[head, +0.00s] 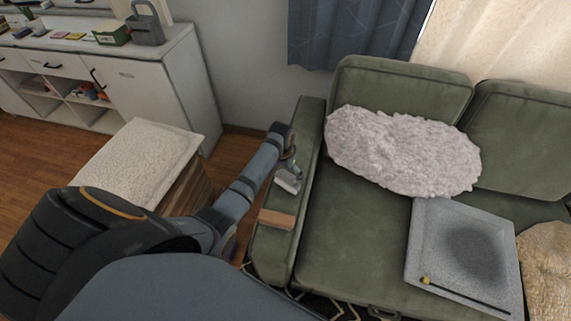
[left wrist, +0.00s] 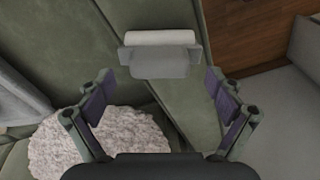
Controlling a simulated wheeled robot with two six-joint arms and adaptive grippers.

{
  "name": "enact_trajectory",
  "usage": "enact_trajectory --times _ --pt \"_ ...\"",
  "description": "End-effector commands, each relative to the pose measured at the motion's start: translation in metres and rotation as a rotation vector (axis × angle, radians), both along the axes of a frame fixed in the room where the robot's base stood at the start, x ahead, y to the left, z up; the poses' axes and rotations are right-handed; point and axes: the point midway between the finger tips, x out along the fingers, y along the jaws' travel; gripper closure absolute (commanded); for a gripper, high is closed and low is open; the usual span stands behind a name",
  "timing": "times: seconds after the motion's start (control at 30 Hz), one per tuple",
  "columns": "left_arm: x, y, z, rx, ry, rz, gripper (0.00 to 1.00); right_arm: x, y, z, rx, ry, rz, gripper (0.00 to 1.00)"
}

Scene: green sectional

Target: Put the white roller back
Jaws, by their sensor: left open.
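The white roller (left wrist: 160,37) lies with a grey, flat-sided part (left wrist: 165,62) over the green sofa's armrest. In the head view the white and grey piece (head: 287,181) shows small on the left armrest (head: 309,145). My left gripper (head: 293,166) is just above and behind it in the head view. In the left wrist view my left gripper (left wrist: 160,82) is open, its fingers spread to either side with the grey part ahead between them. My right gripper is not in view.
A wooden strip (head: 277,218) lies on the armrest's front part. A fluffy pillow (head: 402,150) and a grey tray (head: 432,225) with a dark stick lie on the sofa. A white-topped side table (head: 135,160) stands left of the armrest; a white cabinet (head: 165,85) stands behind.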

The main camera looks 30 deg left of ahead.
Motion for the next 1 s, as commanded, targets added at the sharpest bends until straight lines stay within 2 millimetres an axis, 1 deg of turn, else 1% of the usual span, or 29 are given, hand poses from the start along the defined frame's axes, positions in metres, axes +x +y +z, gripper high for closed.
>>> enact_trajectory --times 0.03,0.1,0.2,0.33,0.5,1.0 --pt "-0.001 0.001 0.015 0.002 -0.004 -0.001 0.07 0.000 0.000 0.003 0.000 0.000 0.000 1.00" --pt "-0.003 0.001 0.031 0.001 -0.003 0.000 0.07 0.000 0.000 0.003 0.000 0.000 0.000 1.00" --pt "-0.006 0.001 0.050 0.001 -0.002 0.000 0.07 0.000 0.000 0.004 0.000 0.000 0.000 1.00" --pt "-0.008 0.001 0.067 0.001 -0.001 0.000 0.07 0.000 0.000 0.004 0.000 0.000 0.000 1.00" --pt "-0.009 0.001 0.073 0.000 0.000 0.000 0.07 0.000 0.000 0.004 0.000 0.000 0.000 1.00" --pt "-0.009 0.001 0.073 0.000 0.001 0.000 0.07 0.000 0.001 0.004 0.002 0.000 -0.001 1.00"
